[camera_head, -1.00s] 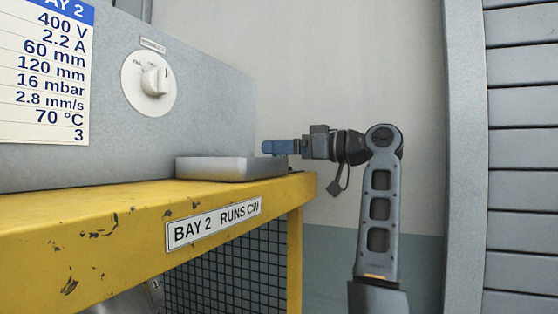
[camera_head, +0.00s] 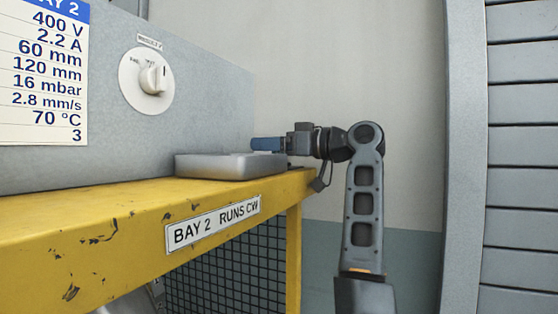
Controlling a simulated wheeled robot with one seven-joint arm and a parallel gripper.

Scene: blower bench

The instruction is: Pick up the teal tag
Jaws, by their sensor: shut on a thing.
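My gripper (camera_head: 267,144) has blue fingers and points left, just above the right part of a low grey tray (camera_head: 215,168). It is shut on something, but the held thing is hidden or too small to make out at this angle. I cannot pick out the teal tag anywhere in this view. The inside of the tray is mostly hidden behind its front wall.
The tray sits on a yellow bench (camera_head: 110,215) near its right end. A grey cabinet (camera_head: 205,100) with a white rotary knob (camera_head: 147,80) stands behind the tray. A mesh panel (camera_head: 230,265) is below. Right of the bench there is open space before a grey wall.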

